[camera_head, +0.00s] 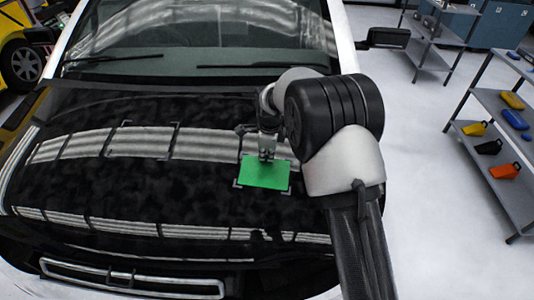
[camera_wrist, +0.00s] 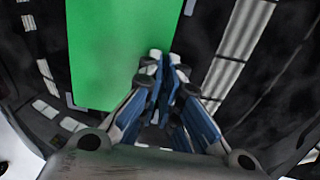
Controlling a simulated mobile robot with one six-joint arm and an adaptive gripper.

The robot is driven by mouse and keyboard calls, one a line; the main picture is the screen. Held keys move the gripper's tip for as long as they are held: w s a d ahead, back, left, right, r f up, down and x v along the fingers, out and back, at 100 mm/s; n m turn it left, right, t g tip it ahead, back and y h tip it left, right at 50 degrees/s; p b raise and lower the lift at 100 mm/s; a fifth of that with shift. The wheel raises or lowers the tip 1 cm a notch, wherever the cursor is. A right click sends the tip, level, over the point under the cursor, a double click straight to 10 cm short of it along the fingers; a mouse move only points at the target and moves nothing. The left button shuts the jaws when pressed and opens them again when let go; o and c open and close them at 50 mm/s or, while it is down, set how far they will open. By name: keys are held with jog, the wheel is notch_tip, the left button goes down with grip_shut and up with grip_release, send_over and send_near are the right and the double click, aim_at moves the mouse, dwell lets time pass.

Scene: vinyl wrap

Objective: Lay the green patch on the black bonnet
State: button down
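The green patch (camera_head: 264,172) is a flat rectangle over the right part of the glossy black bonnet (camera_head: 130,185). It lies flat or nearly so, within pale corner marks on the bonnet; I cannot tell whether its whole underside touches. My gripper (camera_head: 267,156) comes down at the patch's far edge. In the wrist view, the green patch (camera_wrist: 115,45) fills the upper middle, and my gripper (camera_wrist: 167,60) has its fingertips close together on the patch's edge, seemingly pinching it. The fingers hide that part of the edge.
The windscreen (camera_head: 200,35) with its wipers rises behind the bonnet. A grey shelf rack (camera_head: 505,150) with yellow, black, orange and blue items stands at the right. White floor lies open at the right.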

jog(key=shift+f, duration=0.15)
dwell(0.8)
jog(key=c, duration=1.7)
grip_release()
jog(key=s+d+r+n, duration=0.2)
jog(key=s+d+r, duration=0.15)
jog(key=r, duration=0.55)
jog(key=s+d+r+n, duration=0.15)
jog(key=s+r, duration=0.25)
jog(key=r, duration=0.6)
jog(key=s+d+r+n+t, duration=0.1)
jog(key=s+d+r+n, duration=0.15)
jog(key=s, duration=0.25)
jog(key=s+d+r+n, duration=0.2)
jog(key=s+d+r, duration=0.1)
jog(key=s, duration=0.3)
jog(key=s+d+f+n, duration=0.1)
jog(key=s+d+n, duration=0.1)
jog(key=s, duration=0.5)
jog(key=s+d+n, duration=0.2)
jog(key=s+n, duration=0.3)
jog(key=s, duration=0.1)
jog(key=s+d+f+n+t, duration=0.1)
jog(key=s+n, duration=0.3)
jog(key=s, duration=0.3)
jog(key=shift+s+d+f+h, duration=0.3)
jog(key=shift+d, duration=0.1)
